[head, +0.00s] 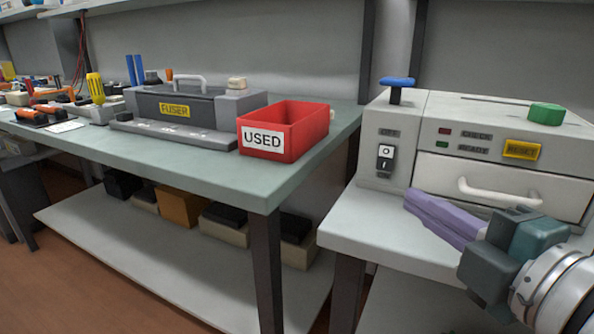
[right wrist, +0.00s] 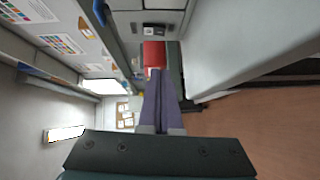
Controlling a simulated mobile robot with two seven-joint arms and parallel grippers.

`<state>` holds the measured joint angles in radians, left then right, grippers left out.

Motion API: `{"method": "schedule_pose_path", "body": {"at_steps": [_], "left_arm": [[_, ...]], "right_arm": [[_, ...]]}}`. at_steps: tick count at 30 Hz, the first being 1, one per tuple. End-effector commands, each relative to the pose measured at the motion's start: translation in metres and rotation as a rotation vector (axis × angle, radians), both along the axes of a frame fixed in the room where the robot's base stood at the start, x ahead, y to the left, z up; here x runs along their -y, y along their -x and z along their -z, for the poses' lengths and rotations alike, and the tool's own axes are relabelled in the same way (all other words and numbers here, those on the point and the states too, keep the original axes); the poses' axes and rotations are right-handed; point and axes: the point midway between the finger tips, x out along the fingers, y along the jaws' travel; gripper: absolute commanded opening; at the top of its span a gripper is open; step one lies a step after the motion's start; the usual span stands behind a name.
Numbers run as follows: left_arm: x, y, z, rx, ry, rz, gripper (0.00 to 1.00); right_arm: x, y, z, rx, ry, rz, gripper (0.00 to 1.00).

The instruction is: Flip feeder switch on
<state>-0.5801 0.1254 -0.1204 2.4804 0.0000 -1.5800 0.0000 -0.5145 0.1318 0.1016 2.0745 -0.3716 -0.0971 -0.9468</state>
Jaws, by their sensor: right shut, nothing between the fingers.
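The feeder (head: 500,125) is a pale grey machine on the right-hand table. On its front left panel is a small rocker switch (head: 385,158), marked OFF above and ON below. The rocker has a white upper half and a dark lower half; which half is pressed in I cannot tell for certain. My right gripper (head: 413,202) has purple fingers, shut and empty, pointing left just below and right of the switch, apart from it. In the right wrist view the fingers (right wrist: 160,90) are together, with the switch (right wrist: 155,30) above their tips. My left gripper is not in view.
A blue knob (head: 397,84) stands on top of the feeder above the switch. A white drawer handle (head: 500,191) and a yellow RESET button (head: 521,149) are on the front. A red USED bin (head: 283,132) and the fuser (head: 190,108) stand on the left bench.

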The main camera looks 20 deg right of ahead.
Motion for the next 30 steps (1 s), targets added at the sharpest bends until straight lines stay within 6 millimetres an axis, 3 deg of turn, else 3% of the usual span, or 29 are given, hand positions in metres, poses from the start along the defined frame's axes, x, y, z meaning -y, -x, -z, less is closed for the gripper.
{"method": "schedule_pose_path", "body": {"at_steps": [6, 12, 18, 30], "left_arm": [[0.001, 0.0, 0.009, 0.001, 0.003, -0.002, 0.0], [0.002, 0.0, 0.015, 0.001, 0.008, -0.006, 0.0], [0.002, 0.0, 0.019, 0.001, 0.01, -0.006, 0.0], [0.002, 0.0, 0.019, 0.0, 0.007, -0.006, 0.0]], "right_arm": [[0.004, -0.047, 0.004, 0.004, 0.0, 0.0, 0.0], [0.018, -0.076, 0.009, -0.001, 0.004, 0.001, 0.0], [0.032, -0.088, 0.011, -0.001, 0.001, 0.0, 0.0], [0.035, -0.09, 0.011, -0.001, -0.001, 0.0, 0.0]]}}
